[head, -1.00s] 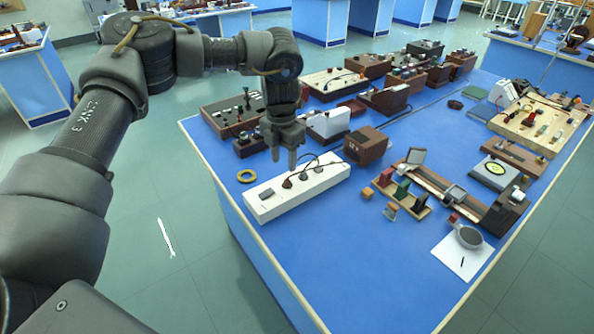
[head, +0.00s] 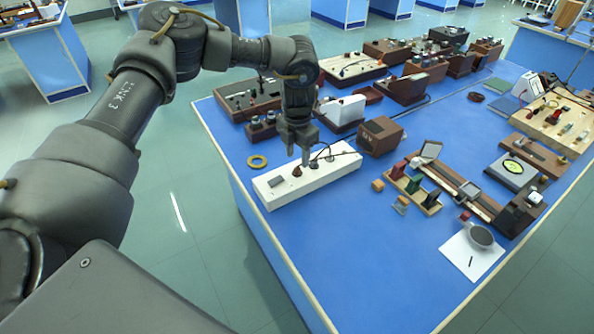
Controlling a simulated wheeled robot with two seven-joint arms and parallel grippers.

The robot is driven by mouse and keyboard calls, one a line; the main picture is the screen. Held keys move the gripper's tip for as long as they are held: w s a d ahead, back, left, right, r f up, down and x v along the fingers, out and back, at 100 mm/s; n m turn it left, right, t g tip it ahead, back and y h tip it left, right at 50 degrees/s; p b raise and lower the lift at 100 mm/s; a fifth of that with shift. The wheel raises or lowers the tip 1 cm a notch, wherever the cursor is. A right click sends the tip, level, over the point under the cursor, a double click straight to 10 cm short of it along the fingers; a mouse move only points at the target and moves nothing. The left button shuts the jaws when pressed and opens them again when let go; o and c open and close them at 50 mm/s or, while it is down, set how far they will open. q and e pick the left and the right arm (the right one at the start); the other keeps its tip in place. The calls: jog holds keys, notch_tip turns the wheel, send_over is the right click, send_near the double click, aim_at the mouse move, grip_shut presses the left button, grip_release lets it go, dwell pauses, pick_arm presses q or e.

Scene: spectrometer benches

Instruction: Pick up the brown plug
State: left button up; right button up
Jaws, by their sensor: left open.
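A white power strip (head: 342,167) lies near the front left edge of the blue bench. A small brown plug (head: 297,171) sits in it, left of its middle, beside a grey switch (head: 276,182). A darker plug with a black cable (head: 329,157) stands further right on the strip. My left gripper (head: 298,157) points down with its fingers apart and empty. Its fingertips appear just above and behind the brown plug; the exact gap is hard to tell. My right gripper is not in view.
Small optical pieces, a rail and a grey cup (head: 481,237) are to the right. The bench (head: 340,250) is clear in front.

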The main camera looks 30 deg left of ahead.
aim_at(297, 168)
pick_arm(q)
notch_tip(297, 168, down, 4)
jog(key=shift+a+r+p, duration=0.1)
jog(key=shift+r+p, duration=0.05)
jog(key=shift+p, duration=0.5)
jog(key=shift+f, duration=0.55)
grip_shut()
